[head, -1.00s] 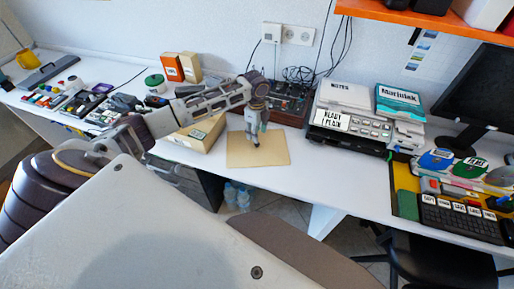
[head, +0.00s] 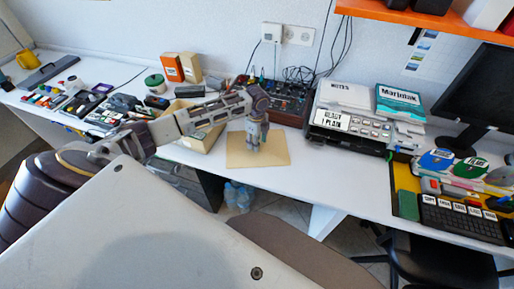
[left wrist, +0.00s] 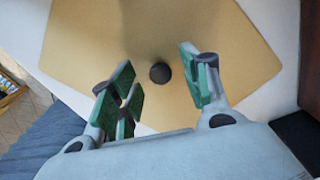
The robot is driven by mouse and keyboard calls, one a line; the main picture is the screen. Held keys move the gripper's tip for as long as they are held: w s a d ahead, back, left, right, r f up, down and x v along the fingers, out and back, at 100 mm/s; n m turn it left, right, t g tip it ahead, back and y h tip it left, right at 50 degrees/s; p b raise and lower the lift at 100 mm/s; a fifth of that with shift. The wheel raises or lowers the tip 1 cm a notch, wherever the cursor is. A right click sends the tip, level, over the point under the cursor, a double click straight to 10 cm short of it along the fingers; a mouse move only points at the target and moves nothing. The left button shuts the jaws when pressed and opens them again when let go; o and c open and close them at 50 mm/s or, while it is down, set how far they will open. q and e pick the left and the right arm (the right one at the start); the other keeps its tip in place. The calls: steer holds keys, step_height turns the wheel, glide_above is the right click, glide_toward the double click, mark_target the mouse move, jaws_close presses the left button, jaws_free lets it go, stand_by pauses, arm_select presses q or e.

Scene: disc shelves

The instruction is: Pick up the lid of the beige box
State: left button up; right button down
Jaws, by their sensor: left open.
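The lid (head: 273,147) of the beige box is a flat tan square lying on the white desk. In the left wrist view, the lid (left wrist: 90,40) has a round dark knob (left wrist: 159,72) at its middle. My left gripper (head: 254,147) points down over the lid. In the wrist view, its green-padded fingers (left wrist: 160,88) are spread on either side of the knob and hold nothing. The gripper hides the knob in the head view. The beige box (head: 190,138) stands just left of the lid, partly behind my forearm. My right gripper is not in view.
A dark mixer-like panel (head: 282,100) with cables is behind the lid. A label machine (head: 345,128) with books on top stands to the right. Small boxes (head: 172,68) and a green-lidded jar (head: 155,83) are at the back left. Desk right of the lid is clear.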

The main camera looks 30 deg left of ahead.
arm_select(q)
steer(key=shift+f, duration=0.5)
jaws_close()
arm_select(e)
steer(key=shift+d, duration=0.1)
